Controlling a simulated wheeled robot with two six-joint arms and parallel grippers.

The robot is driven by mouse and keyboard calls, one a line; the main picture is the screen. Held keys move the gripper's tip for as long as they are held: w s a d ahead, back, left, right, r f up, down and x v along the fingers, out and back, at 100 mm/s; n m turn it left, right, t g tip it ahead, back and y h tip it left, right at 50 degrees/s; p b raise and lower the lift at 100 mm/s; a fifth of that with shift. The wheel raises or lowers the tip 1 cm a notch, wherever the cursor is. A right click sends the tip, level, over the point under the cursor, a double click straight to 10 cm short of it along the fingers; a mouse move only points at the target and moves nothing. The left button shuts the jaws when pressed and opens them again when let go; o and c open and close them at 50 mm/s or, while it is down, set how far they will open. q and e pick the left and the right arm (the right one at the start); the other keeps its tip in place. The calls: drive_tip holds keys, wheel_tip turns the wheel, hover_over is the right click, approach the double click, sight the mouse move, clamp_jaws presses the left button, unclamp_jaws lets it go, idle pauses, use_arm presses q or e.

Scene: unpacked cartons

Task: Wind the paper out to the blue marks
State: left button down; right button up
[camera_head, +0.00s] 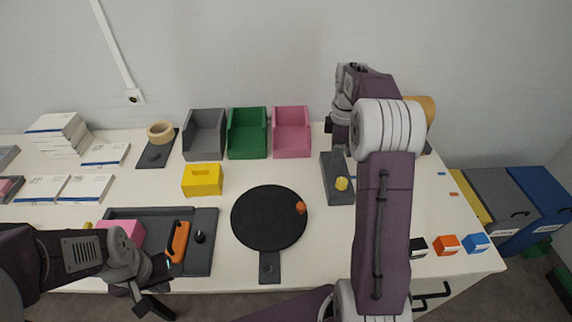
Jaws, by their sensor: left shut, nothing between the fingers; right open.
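A dark grey box (337,190) with a yellow knob (342,184) stands right of centre; it may be the winder. A tan roll-like shape (427,108) shows partly behind my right arm. No unwound paper can be made out. A small blue mark (441,174) lies on the table's right side, and other blue marks may be hidden by my arm. My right gripper (339,152) points down at the back of the grey box, above and behind the knob; it is open. My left gripper (147,302) is shut and empty at the front left edge.
A black turntable (262,215) with an orange knob fills the middle. A dark tray (206,256) lies near my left gripper. Grey, green and pink bins stand behind. Small blocks line the front right; an orange mark (453,195) lies behind them.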

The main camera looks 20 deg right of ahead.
sight(342, 181)
drive_tip(key=shift+m, duration=0.4)
drive_tip(key=s+d+f, duration=0.2)
drive_tip(key=d, duration=0.1)
drive_tip(key=shift+f, duration=0.3)
drive_tip(key=shift+s+d, duration=0.1)
drive_tip(key=shift+s, duration=0.05)
drive_tip(key=f+b, duration=0.1)
drive_tip(key=f, duration=0.8)
drive_tip(key=shift+w+b, duration=0.2)
drive_tip(key=shift+b, duration=0.15)
clamp_jaws()
drive_tip(key=shift+r, duration=0.1)
